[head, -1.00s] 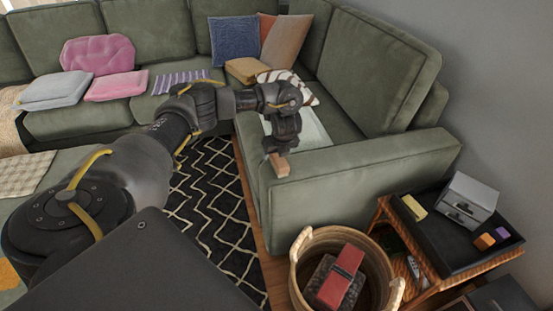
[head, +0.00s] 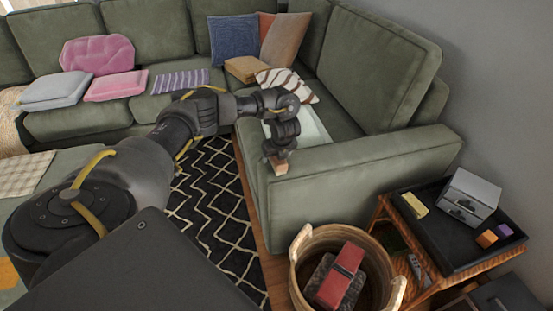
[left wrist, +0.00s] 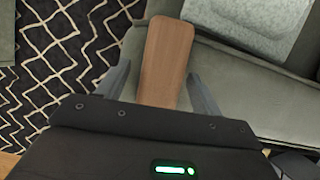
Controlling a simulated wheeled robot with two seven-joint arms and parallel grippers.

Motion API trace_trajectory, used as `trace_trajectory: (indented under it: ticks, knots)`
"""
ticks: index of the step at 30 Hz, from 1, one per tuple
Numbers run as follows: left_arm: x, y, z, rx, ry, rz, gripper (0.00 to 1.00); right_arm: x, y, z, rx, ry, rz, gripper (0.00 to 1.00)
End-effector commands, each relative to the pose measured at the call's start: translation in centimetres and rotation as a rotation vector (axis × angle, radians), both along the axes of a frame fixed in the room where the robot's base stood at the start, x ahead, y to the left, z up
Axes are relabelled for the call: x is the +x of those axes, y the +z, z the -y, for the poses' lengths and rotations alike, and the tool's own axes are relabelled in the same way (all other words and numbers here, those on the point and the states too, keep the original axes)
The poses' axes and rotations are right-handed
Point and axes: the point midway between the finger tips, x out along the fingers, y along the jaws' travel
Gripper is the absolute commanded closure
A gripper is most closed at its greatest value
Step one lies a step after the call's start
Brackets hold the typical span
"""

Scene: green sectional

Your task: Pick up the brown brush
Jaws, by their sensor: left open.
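The brown brush (head: 281,168) shows as a small wooden piece on the front of the green sofa's near arm side, partly hidden by my gripper. In the left wrist view the brush (left wrist: 167,60) is a flat, rounded wooden piece lying lengthwise, its near end between the two fingers. My left gripper (head: 277,160) is over it with its jaws open. In the left wrist view the gripper's fingers (left wrist: 160,88) stand apart on either side of the brush, with a gap at least on the right. My right gripper is not in view.
The sofa arm (head: 365,165) rises right beside my gripper. A wicker basket (head: 299,262) with a red-and-black item stands in front of it. A side table bears a black tray (head: 440,245) with a grey drawer box (head: 470,197). A patterned rug (head: 215,200) covers the floor.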

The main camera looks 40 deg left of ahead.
Motion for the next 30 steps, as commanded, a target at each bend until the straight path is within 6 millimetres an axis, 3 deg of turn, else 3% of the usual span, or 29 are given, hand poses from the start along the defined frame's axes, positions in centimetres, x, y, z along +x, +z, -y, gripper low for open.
trace_trajectory:
  ticks: [11,23,30]
  knots:
    - [0.00,-0.20,0.00,0.000,0.000,0.000,0.34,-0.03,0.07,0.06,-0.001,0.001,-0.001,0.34]
    - [-0.01,-0.18,-0.01,0.000,0.000,0.000,0.83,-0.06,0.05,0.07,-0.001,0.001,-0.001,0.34]
    - [0.01,-0.13,0.00,0.000,0.000,0.000,0.84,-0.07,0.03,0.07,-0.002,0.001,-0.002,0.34]
